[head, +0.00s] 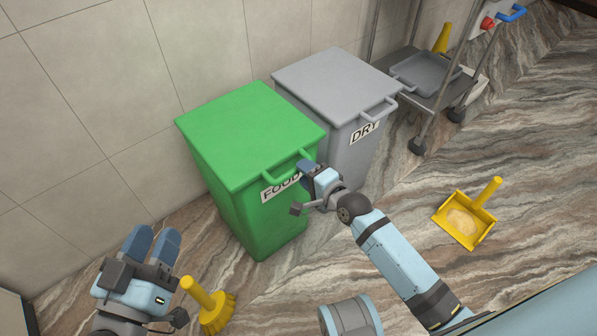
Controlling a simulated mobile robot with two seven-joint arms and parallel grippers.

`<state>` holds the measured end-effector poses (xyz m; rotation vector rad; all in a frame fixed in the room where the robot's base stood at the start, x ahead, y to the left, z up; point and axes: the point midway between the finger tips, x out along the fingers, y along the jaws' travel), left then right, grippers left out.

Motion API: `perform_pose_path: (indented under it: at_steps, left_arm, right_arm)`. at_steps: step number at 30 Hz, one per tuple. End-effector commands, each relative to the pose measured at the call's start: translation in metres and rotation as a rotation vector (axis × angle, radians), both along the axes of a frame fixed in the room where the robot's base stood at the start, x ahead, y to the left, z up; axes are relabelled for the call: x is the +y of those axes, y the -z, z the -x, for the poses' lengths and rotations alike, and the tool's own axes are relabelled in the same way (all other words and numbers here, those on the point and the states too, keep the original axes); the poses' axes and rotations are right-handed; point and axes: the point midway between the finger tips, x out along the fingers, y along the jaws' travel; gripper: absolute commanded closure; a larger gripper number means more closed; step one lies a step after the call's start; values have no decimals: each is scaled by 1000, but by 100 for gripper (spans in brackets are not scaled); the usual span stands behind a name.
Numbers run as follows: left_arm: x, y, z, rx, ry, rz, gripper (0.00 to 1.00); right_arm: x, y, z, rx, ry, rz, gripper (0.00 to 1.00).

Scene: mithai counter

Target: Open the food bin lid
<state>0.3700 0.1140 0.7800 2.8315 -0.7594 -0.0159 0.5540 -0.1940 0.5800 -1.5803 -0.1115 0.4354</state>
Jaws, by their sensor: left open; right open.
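The green food bin (240,195) stands against the tiled wall with its flat green lid (245,130) closed. A green bar handle (287,168) sits at the lid's front edge, above a label reading FOOD, partly covered by my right gripper. My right gripper (301,187) is open at the right end of this handle; I cannot tell whether it touches it. My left gripper (153,243) is open and empty at lower left, in front of the bin and apart from it.
A grey bin (335,85) labelled DRY, lid closed, stands close beside the green bin. A metal trolley (430,85) with a grey tray is behind it. A yellow dustpan (465,220) lies on the floor at right. A yellow brush (215,310) is beside my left gripper.

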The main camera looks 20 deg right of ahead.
Motion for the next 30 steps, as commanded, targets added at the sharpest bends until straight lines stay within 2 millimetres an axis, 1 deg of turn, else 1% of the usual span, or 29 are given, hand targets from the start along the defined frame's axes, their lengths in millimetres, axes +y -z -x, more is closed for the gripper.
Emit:
perform_pose_path:
  at_steps: [1, 6, 10, 17, 18, 20, 21, 23, 24, 30]
  left_arm:
    - [0, 7, 0, 9, 3, -7, 57]
    - [-1, 16, 0, 39, 14, -23, 57]
    - [-1, 18, 0, 47, 18, -27, 57]
    - [-1, 17, 0, 48, 18, -27, 57]
    - [-1, 17, 0, 49, 18, -27, 57]
    - [-1, 17, 0, 48, 18, -27, 57]
    - [-1, 17, 0, 48, 18, -27, 57]
    - [-1, 17, 0, 47, 18, -27, 57]
    - [-1, 17, 0, 47, 18, -27, 57]
    - [-1, 15, 0, 47, 17, -26, 57]
  right_arm:
    - [3, 4, -9, -2, 0, -1, 55]
    - [9, 7, -24, 0, 0, 1, 55]
    - [11, 6, -29, -1, -1, 2, 55]
    - [11, 6, -29, 0, -1, 1, 55]
    - [11, 6, -29, 0, -1, 1, 60]
    - [11, 6, -29, 0, -1, 1, 73]
    - [11, 6, -29, 0, -1, 1, 82]
    - [11, 6, -29, 0, -1, 1, 96]
    - [11, 6, -29, 0, -1, 1, 100]
    - [11, 5, -29, 1, 0, 1, 100]
